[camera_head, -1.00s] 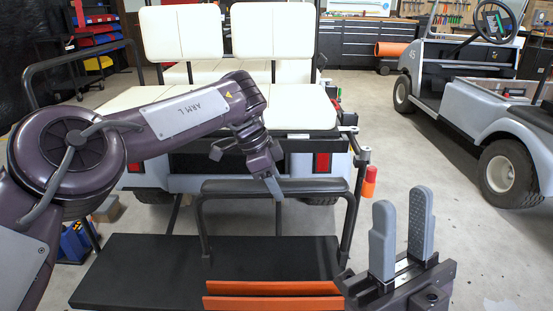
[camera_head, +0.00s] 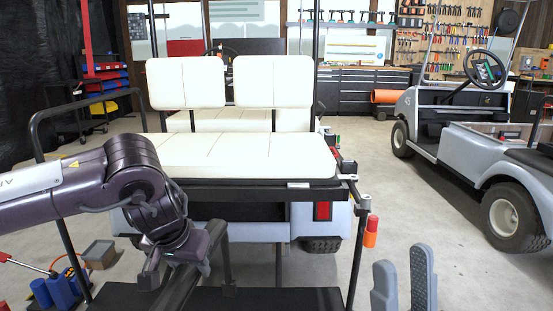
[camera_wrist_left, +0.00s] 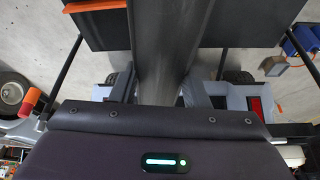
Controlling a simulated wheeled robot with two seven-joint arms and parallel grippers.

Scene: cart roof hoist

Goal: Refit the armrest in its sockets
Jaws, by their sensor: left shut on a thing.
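The armrest (camera_head: 226,268) is a dark bar with bent-down legs, held at lower left of centre in the head view, running away in depth. My left gripper (camera_head: 190,255) is shut on it from above; the arm hides part of the bar. In the left wrist view the armrest (camera_wrist_left: 165,50) looks like a broad dark bar up the middle. At the seat's right side are a dark bracket (camera_head: 346,178) and a light grey fitting (camera_head: 363,201), apart from the armrest; socket openings cannot be made out. My right gripper (camera_head: 404,275) is open and empty at lower right.
The cart's cream seat (camera_head: 240,156) stands ahead, with a similar rail (camera_head: 75,106) on its left. An orange-red cylinder (camera_head: 371,231) hangs by the right fitting. A black platform (camera_head: 265,300) lies below. A second cart (camera_head: 460,140) stands right, across clear floor.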

